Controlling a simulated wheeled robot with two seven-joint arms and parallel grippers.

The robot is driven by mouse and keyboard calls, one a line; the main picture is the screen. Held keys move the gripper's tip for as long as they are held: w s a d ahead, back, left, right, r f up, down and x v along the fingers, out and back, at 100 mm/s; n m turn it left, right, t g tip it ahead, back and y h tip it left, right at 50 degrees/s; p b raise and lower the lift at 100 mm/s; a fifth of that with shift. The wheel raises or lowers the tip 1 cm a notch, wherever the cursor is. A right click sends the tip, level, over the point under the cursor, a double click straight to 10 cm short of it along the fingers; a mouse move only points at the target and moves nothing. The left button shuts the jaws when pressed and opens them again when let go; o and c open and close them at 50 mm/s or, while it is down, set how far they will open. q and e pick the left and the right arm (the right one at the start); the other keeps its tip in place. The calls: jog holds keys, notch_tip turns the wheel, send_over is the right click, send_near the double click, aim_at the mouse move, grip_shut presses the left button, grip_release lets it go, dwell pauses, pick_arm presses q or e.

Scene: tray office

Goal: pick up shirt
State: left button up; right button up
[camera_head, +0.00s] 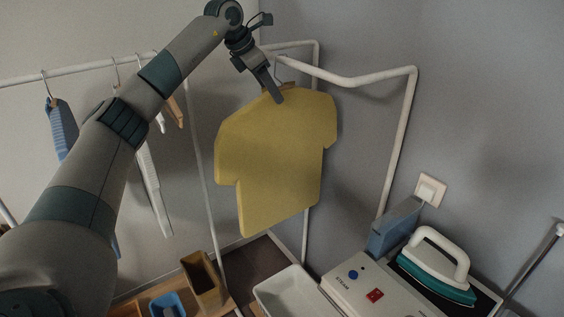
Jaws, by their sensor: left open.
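A yellow shirt (272,160) hangs upright from the white rack in the middle of the view, its front facing me. Part of a brown hanger shows at its collar. My left gripper (277,97) comes in from the upper left and is open, with its fingers at the shirt's collar by the hanger. I cannot tell whether the fingers touch the cloth. My right gripper is not in view.
The white rack (365,78) runs behind the shirt. Other clothes (62,128) hang at the left. Below stand a white tray (290,292), a brown box (203,281), a blue container (168,305), and an iron (437,263) beside a control panel with a red switch (375,295).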

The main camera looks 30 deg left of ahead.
pick_arm(q)
jog(key=shift+w+d+f+p, duration=0.1)
jog(key=shift+w+f+p, duration=0.15)
jog(key=shift+p, duration=0.3)
jog(key=shift+w+d+f+p, duration=0.15)
jog(key=shift+w+f+p, duration=0.4)
jog(key=shift+p, duration=0.15)
jog(key=p+x, duration=0.1)
jog(key=x, duration=0.2)
jog(key=shift+s, duration=0.1)
